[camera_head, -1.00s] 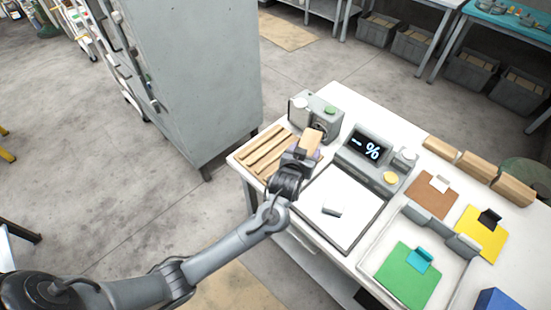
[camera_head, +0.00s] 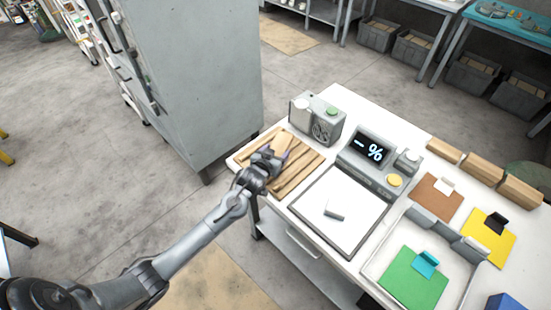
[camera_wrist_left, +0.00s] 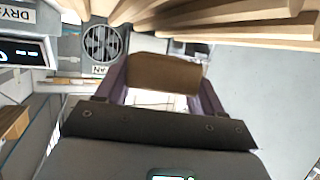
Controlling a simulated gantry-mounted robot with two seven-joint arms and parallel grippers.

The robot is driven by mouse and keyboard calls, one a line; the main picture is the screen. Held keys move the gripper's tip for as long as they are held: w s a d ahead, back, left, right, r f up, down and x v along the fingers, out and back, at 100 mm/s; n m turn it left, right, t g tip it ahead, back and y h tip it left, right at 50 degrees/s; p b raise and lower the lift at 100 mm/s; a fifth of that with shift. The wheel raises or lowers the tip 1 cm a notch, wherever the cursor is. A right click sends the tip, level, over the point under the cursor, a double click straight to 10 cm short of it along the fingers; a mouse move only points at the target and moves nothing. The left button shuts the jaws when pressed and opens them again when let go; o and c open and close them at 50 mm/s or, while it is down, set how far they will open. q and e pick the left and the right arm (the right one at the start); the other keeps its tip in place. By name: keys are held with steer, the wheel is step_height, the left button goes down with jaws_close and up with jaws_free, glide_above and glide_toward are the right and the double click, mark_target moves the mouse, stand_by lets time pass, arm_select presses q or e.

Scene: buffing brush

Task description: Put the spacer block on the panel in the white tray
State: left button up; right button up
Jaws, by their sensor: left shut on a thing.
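My left gripper (camera_head: 272,158) is shut on a wooden block (camera_head: 284,145) and holds it over the slatted wooden rack at the table's left end. In the left wrist view the block (camera_wrist_left: 163,72) sits between the purple-sided fingers. I cannot tell whether it touches the slats. The white tray (camera_head: 455,268) is at the lower right of the table. A green panel (camera_head: 408,280) with a teal piece (camera_head: 425,263) on it lies in the tray. My right gripper is not in view.
The slatted rack (camera_head: 303,178) lies under the gripper. A grey fan unit (camera_head: 318,120) stands behind it. A display unit with a white plate (camera_head: 335,225) bearing a small grey piece lies between rack and tray. Brown (camera_head: 436,200) and yellow (camera_head: 485,238) panels lie behind the tray.

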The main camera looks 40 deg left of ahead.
arm_select(q)
steer(key=shift+f, duration=1.4)
steer(key=shift+f, duration=0.1)
steer(key=o, duration=1.1)
steer(key=shift+c, duration=0.2)
